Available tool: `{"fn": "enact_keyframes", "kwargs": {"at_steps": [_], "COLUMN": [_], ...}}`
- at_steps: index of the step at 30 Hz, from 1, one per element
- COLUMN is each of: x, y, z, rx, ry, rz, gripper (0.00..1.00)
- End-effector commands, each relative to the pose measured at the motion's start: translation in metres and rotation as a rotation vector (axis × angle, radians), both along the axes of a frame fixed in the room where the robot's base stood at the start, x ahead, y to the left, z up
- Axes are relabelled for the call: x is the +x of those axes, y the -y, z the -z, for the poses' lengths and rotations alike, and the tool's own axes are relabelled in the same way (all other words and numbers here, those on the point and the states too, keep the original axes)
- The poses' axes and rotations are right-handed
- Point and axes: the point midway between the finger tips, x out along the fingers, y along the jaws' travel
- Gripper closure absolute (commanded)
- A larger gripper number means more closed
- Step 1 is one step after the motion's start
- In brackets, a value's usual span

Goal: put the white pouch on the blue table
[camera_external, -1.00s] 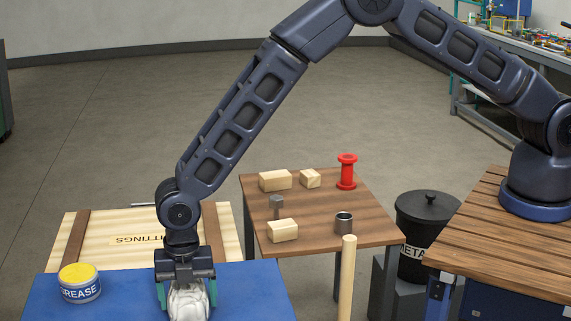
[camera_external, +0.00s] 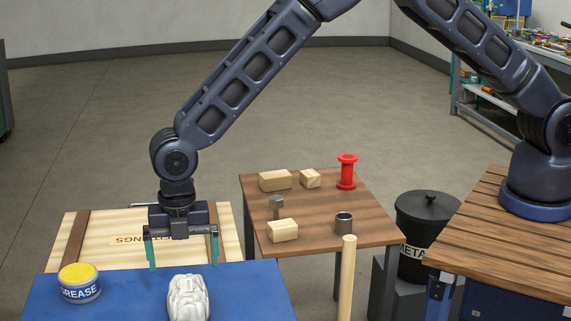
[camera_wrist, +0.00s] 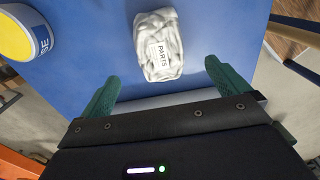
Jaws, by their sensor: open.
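The white pouch (camera_external: 188,298) lies on the blue table (camera_external: 130,296), near its front part in the external view. In the wrist view the pouch (camera_wrist: 158,45) shows a "PARTS" label and rests on the blue surface (camera_wrist: 90,45). My gripper (camera_external: 183,266) is open and empty, with its green fingers spread apart. It is above and behind the pouch, clear of it. In the wrist view my fingers (camera_wrist: 161,83) do not touch the pouch.
A grease tin (camera_external: 79,283) with a yellow lid stands on the blue table, left of the pouch. A wooden crate (camera_external: 100,239) is behind the table. A brown table (camera_external: 330,220) with wood blocks and a red spool (camera_external: 347,172) stands to the right.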

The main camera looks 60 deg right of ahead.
Motion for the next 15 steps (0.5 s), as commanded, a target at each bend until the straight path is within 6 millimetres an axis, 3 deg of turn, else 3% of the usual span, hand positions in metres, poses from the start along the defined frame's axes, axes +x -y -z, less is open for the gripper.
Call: {"fn": "enact_keyframes", "kwargs": {"at_steps": [6, 15], "x": [0.001, 0.001], "y": [0.001, 0.001], "z": [-0.022, -0.027], "rx": [0.000, 0.000], "ry": [0.000, 0.000], "rz": [0.001, 0.002], "gripper": [0.00, 0.00]}}
